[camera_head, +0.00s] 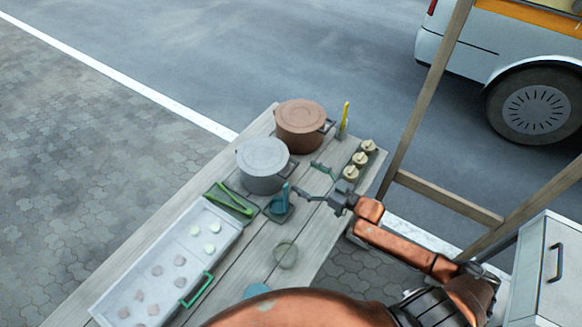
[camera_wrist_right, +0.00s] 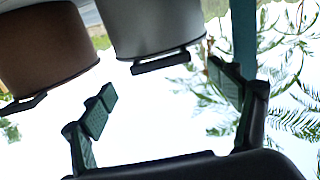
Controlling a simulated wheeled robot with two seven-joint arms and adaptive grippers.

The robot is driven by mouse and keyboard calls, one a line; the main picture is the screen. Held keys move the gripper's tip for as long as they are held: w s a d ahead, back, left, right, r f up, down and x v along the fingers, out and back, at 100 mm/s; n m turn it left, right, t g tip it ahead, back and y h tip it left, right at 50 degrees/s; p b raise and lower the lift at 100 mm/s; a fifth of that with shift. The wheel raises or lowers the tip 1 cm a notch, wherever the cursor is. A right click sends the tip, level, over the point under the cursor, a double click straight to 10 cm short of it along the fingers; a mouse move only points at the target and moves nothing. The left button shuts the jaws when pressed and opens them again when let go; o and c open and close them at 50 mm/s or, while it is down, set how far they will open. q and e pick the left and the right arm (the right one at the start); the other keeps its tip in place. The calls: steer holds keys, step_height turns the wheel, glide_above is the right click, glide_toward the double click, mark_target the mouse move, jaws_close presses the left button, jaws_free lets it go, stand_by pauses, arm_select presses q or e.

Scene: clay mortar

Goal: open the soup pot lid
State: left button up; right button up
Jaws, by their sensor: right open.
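A grey pot (camera_head: 262,178) with a flat grey lid (camera_head: 262,153) stands on the wooden table. A brown pot (camera_head: 300,136) with a brown lid (camera_head: 300,111) stands behind it to the right. Both lids are on. Which pot is the soup pot is not marked. My right gripper (camera_head: 310,181) is open and empty, to the right of the grey pot and apart from it. In the right wrist view its spread fingers (camera_wrist_right: 165,98) are below the grey pot (camera_wrist_right: 152,25) and its dark side handle (camera_wrist_right: 160,62); the brown pot (camera_wrist_right: 45,50) is at left. My left gripper is out of view.
A white tray (camera_head: 225,216) with several round pieces and green tongs (camera_head: 233,200) lie at left. A teal item (camera_head: 280,203) stands in front of the grey pot. Three small jars (camera_head: 360,159) sit at the right edge. A wooden post (camera_head: 425,90) rises beyond.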

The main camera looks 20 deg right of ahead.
mark_target(293, 170)
steer(key=x, duration=0.5)
steer(key=shift+w+a, duration=0.3)
steer(key=shift+w, duration=0.05)
steer(key=shift+f, duration=0.1)
steer(key=c, duration=1.7)
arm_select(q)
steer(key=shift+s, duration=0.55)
arm_select(e)
steer(key=shift+c, duration=0.2)
